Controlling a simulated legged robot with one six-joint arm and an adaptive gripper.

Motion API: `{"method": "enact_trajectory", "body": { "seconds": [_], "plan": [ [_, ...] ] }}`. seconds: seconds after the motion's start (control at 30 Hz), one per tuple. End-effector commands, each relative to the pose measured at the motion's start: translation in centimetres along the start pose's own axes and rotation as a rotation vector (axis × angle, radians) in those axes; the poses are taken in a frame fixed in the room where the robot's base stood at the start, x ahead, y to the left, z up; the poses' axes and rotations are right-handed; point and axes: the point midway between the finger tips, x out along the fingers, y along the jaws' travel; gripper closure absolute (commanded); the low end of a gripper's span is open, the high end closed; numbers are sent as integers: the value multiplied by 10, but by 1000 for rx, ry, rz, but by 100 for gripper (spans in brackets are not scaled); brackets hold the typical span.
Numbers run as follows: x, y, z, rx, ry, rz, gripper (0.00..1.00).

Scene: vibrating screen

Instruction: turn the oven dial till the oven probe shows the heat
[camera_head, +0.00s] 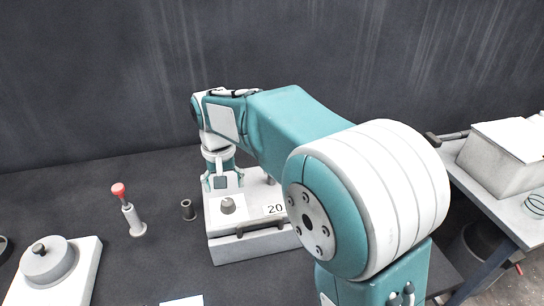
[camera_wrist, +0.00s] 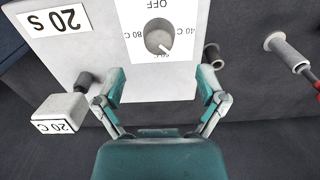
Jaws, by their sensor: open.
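The oven dial (camera_wrist: 159,37) is a round grey knob on a white scale panel (camera_wrist: 180,78) marked OFF, 40 C, 60 C and 80 C. Its white pointer mark aims to the lower right in the wrist view, near 60 C. The dial also shows in the head view (camera_head: 228,205), on top of the grey oven box (camera_head: 232,249). A small pale block (camera_wrist: 75,106), labelled 20 C, appears to be the probe's readout. My gripper (camera_wrist: 161,78) is open and empty, its fingertips apart on either side just short of the dial. In the head view my gripper (camera_head: 222,182) is above the box.
A 20 S label (camera_wrist: 55,20) is on the box. A red-topped post (camera_head: 127,210) and a short dark cylinder (camera_head: 188,210) stand left of the box. A round lidded device (camera_head: 48,262) is further left. A side bench (camera_head: 490,225) is at right. A dark wall stands behind.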

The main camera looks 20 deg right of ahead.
Motion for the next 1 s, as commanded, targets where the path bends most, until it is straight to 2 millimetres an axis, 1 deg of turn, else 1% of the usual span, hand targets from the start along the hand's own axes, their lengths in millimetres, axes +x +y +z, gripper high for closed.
{"method": "enact_trajectory", "body": {
  "seconds": [0.13,0.73,0.83,1.0],
  "plan": [
    [-4,0,0,0,2,-1,10],
    [-54,0,0,0,1,0,10],
    [-59,0,0,0,1,0,10],
    [-60,0,0,0,0,0,10]
  ]
}}
